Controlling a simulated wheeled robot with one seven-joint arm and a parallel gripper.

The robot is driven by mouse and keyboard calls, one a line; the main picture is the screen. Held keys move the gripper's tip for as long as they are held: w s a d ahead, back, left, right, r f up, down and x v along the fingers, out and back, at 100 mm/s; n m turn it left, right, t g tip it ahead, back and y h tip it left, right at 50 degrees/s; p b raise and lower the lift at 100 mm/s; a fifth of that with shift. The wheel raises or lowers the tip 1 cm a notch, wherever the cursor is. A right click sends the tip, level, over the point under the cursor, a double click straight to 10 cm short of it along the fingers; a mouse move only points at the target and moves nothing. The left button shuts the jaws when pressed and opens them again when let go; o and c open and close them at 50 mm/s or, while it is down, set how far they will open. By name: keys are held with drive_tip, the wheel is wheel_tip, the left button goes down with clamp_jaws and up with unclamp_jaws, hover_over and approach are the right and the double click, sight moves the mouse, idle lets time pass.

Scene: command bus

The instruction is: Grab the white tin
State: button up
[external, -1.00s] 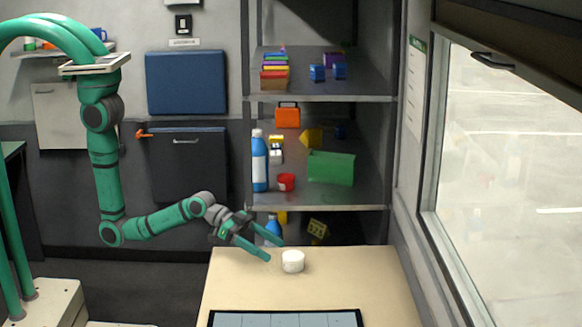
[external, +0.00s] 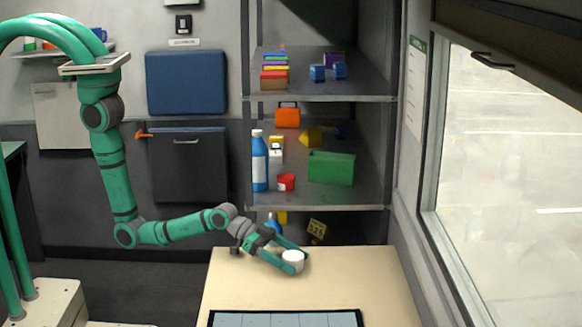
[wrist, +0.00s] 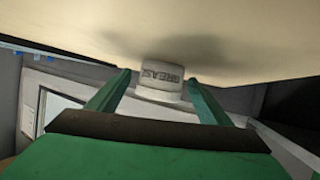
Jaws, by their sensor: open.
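The white tin (external: 293,257) stands on the light wooden table (external: 240,290) near its far edge. In the wrist view the white tin (wrist: 160,78) carries dark lettering that seems to read "GREASE", and it sits between the tips of my two green fingers. My gripper (external: 297,261) is open, low over the table, with one finger on each side of the tin. In the wrist view my gripper (wrist: 160,90) shows a gap between the left finger and the tin; the right finger is closer to it. Part of the tin is hidden by the near finger in the external view.
A flat dark-framed panel (external: 285,318) lies at the table's front edge. Behind the table stands a shelf unit (external: 320,208) with a blue bottle (external: 259,165), a red cup (external: 286,183) and a green box (external: 331,168). A window (external: 510,180) is on the right. The table around the tin is clear.

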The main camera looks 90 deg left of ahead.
drive_tip(key=c, duration=1.2)
drive_tip(key=shift+r, duration=0.2)
